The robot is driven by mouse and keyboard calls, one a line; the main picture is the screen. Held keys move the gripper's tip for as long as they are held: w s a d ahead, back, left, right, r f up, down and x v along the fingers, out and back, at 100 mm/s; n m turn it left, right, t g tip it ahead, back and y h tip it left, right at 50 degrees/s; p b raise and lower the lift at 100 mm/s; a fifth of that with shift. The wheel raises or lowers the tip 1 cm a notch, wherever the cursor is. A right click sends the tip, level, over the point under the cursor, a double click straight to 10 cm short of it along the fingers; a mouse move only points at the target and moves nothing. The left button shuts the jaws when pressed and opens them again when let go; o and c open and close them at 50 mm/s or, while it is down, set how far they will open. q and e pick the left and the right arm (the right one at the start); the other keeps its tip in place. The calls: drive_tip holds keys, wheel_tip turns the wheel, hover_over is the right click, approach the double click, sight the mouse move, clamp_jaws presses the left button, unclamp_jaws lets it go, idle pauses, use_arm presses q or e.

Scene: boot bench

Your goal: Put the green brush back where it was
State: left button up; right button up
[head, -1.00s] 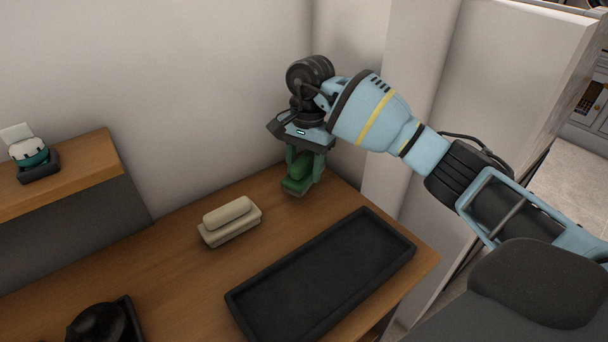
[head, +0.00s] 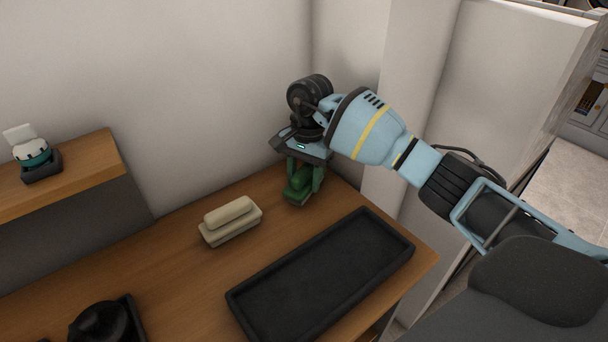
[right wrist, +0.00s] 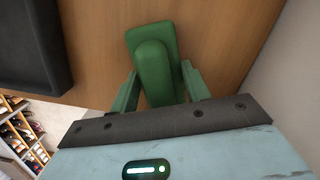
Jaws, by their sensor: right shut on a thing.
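The green brush (head: 299,187) is at the back right of the wooden bench top, near the wall corner. It also shows in the right wrist view (right wrist: 153,65), with its long body between the green fingers. My right gripper (head: 303,190) points down and is shut on the brush. The brush is at or just above the bench top; I cannot tell whether it touches. My left gripper is not in view.
A cream brush (head: 231,221) lies on the bench left of my right gripper. A black tray (head: 237,304) lies empty in front. A black round object (head: 98,325) sits at front left. A raised shelf (head: 90,178) holds a small teal-and-white item (head: 32,152).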

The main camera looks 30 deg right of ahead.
sight(307, 165)
drive_tip(key=o, duration=0.9)
drive_tip(key=shift+f, duration=0.1)
drive_tip(key=shift+o, duration=0.6)
drive_tip(key=shift+r, duration=0.3)
drive_tip(key=r+p, duration=0.1)
drive_tip(key=r, duration=0.2)
drive_tip(key=r+p, duration=0.1)
drive_tip(key=r, duration=0.3)
drive_tip(key=d+r+p, duration=0.1)
drive_tip(key=r, duration=0.3)
drive_tip(key=shift+w+d, duration=0.1)
drive_tip(key=shift+w, duration=0.25)
drive_tip(key=shift+r, duration=0.35)
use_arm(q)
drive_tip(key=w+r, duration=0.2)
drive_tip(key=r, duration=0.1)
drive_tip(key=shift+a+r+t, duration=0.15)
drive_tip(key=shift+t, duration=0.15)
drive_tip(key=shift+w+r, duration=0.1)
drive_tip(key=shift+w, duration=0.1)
use_arm(e)
drive_tip(key=shift+s+f, duration=0.1)
